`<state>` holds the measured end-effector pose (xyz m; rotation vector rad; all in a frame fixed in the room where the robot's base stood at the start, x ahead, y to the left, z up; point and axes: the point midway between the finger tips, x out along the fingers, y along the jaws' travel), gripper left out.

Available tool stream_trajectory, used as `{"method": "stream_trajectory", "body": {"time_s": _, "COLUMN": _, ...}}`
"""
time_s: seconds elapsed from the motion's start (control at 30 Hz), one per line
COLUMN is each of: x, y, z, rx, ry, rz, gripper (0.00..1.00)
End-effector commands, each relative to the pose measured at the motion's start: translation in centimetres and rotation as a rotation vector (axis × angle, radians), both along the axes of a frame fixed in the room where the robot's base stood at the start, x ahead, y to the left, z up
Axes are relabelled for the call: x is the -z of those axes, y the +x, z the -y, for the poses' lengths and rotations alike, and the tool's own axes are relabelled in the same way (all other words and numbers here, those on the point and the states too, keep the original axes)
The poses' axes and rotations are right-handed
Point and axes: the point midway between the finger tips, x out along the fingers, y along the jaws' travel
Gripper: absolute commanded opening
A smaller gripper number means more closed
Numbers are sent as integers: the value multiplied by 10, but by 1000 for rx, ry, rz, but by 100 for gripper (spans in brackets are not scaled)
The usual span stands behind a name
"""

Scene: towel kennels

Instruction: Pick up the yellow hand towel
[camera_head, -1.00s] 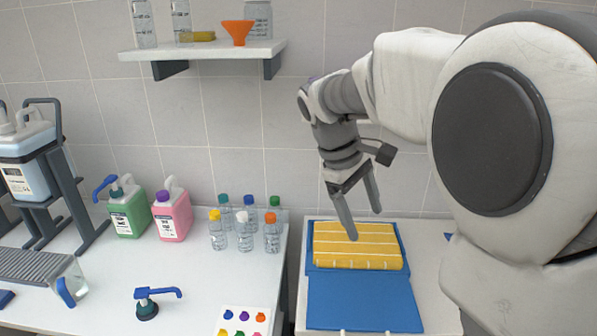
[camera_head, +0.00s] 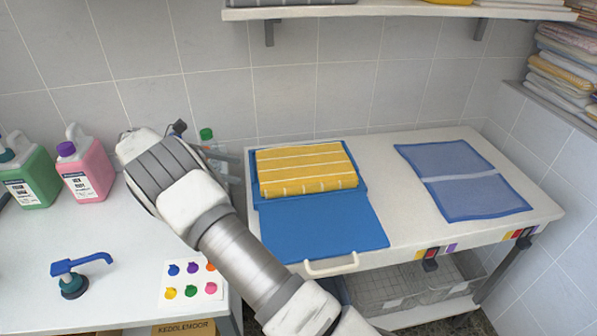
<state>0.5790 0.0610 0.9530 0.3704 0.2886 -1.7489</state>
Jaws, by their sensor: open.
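The yellow hand towel (camera_head: 306,168), with white stripes, lies folded on the far part of a blue mat (camera_head: 320,225) on the white cart top. My gripper (camera_head: 232,166) is left of the towel, apart from it. Its grey fingers show beyond my arm and are partly hidden by it. The gripper is open and appears empty.
A mesh-like blue pouch (camera_head: 465,180) lies on the cart's right. A green bottle (camera_head: 30,178), a pink bottle (camera_head: 84,165), a blue pump (camera_head: 75,275) and a dotted card (camera_head: 192,281) stand or lie left. A shelf (camera_head: 400,10) hangs above; folded towels (camera_head: 562,75) are stacked at right.

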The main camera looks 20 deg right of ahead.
Motion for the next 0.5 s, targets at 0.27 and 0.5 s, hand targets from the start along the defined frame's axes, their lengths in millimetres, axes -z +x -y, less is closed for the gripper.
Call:
{"method": "stream_trajectory", "body": {"time_s": 0.27, "x": 14, "y": -3, "z": 16, "rx": -7, "ry": -18, "rz": -15, "gripper": 82}}
{"method": "stream_trajectory", "body": {"time_s": 0.5, "x": 32, "y": -11, "z": 58, "rx": -5, "ry": -18, "rz": -16, "gripper": 82}}
